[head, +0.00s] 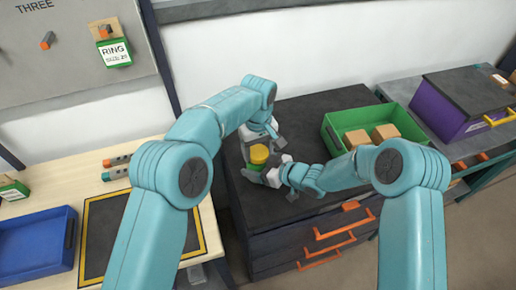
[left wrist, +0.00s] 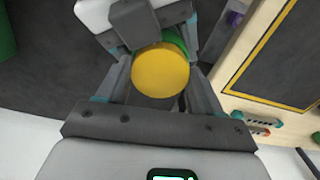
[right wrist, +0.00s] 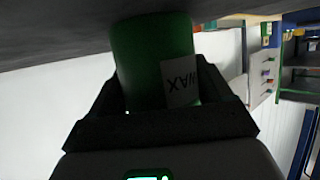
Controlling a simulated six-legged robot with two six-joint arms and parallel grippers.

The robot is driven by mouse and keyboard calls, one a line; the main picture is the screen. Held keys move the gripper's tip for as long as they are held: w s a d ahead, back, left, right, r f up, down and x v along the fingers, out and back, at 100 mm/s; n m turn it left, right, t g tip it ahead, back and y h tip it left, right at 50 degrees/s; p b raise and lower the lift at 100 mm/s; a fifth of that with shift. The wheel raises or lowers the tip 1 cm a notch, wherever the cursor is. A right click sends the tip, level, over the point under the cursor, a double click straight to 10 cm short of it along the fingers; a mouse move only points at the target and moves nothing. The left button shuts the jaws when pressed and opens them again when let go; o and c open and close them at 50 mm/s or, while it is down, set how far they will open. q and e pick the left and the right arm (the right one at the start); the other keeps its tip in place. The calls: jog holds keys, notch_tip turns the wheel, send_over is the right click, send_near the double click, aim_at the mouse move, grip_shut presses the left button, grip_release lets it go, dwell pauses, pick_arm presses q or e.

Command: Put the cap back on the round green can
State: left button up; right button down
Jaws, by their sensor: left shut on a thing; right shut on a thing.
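The round yellow cap (head: 259,154) is between the fingers of my left gripper (head: 260,149), which is shut on it from above. It fills the middle of the left wrist view (left wrist: 160,72). The green can is below the cap, and a strip of it shows past the cap's edge in that view (left wrist: 179,42). My right gripper (head: 257,174) is shut around the can from the side. The right wrist view shows the can's green wall (right wrist: 140,60) and its white WAX label (right wrist: 181,81). I cannot tell whether the cap is seated or just above the rim.
The can is over the dark worktop (head: 305,115) of a drawer cabinet. A green crate (head: 336,138) with brown boxes stands to the right, and a purple box (head: 458,108) beyond. A wooden bench with a blue tray (head: 38,244) is at left. Dark worktop behind the can is clear.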

pick_arm(q)
jog(key=o, duration=1.2)
jog(key=shift+r, duration=0.1)
jog(key=shift+r, duration=2.2)
jog(key=shift+c, duration=0.5)
notch_tip(320, 180, up, 4)
jog(key=n, duration=0.3)
jog(key=shift+f, duration=0.25)
